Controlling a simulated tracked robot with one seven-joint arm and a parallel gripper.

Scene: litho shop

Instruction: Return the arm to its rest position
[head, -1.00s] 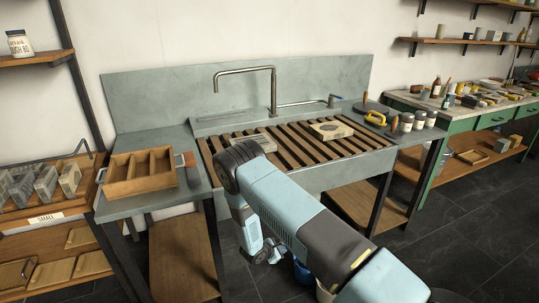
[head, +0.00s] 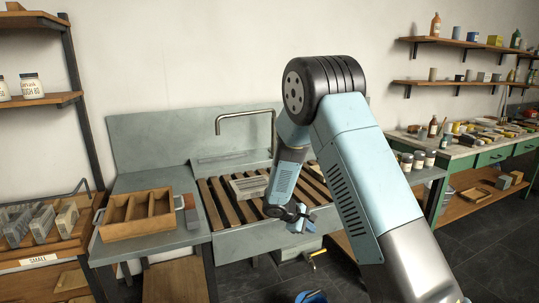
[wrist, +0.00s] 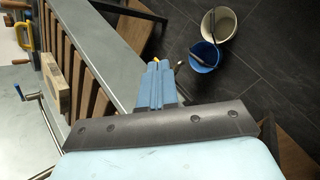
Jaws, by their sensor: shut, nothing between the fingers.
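My arm is raised and folded in the head view, its elbow high in front of the wall and its forearm hanging down. My gripper (head: 299,222) hangs in front of the sink's front edge, with nothing held. In the wrist view its two blue fingers (wrist: 157,85) lie close together and shut, over the sink edge and the dark floor. My arm hides part of the slatted rack and the counter behind it.
The sink (head: 240,243) bears a slatted wooden rack (head: 217,208) with a grey stone block (head: 248,186) on it. A wooden divided tray (head: 137,228) stands on the left counter. A blue bucket (wrist: 205,57) and a cream bucket (wrist: 219,25) stand on the floor.

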